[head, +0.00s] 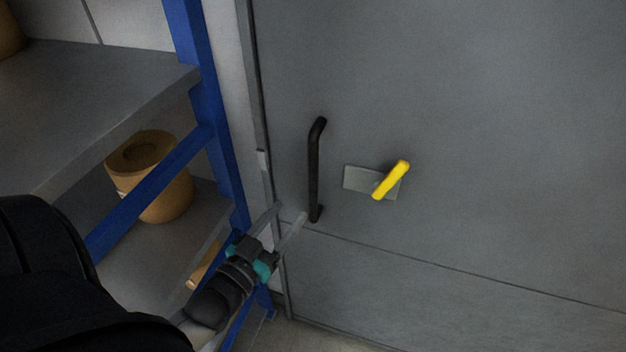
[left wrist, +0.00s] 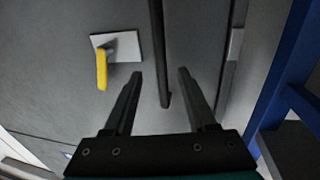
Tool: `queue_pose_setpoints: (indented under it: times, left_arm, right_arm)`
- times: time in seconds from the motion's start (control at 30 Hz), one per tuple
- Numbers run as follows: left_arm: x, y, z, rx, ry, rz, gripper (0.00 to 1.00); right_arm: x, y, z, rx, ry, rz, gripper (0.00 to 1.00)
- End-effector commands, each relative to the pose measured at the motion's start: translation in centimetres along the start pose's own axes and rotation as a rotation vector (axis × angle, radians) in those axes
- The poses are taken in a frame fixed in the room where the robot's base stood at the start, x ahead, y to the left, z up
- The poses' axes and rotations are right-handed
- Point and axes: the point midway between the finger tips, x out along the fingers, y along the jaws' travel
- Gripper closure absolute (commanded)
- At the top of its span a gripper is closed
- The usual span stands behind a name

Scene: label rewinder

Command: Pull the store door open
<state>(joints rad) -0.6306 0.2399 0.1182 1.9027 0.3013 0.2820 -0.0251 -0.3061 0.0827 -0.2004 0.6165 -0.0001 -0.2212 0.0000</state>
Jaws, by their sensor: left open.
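The store door (head: 480,120) is a large grey panel and looks shut in its frame. A black vertical pull handle (head: 315,170) is fixed near its left edge. A yellow lever (head: 391,180) sits tilted on a pale plate right of the handle. My left gripper (head: 291,212) is open, just left of the handle's lower end in the head view. In the left wrist view the handle (left wrist: 158,45) runs down between the two open fingers (left wrist: 160,74), apart from both. The lever (left wrist: 102,70) shows left of them. My right gripper is not in view.
A blue-framed shelf rack (head: 205,95) stands close to the door's left side, beside my left arm. A tan roll (head: 178,195) lies on its lower shelf. The floor (head: 310,337) shows bare below the door.

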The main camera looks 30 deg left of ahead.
Motion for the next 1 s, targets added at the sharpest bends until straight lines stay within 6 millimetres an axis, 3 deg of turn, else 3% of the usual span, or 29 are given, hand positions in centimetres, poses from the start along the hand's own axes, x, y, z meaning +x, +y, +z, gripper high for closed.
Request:
queue_pose_setpoints:
  times: [0.6,1.0]
  left_arm:
    - [9.4,0.0,0.0,0.001,0.000,0.001,0.43]
    - [10.9,0.1,0.1,0.001,-0.003,0.002,0.43]
  right_arm:
    - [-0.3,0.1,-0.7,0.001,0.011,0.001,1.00]
    - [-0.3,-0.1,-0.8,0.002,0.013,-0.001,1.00]
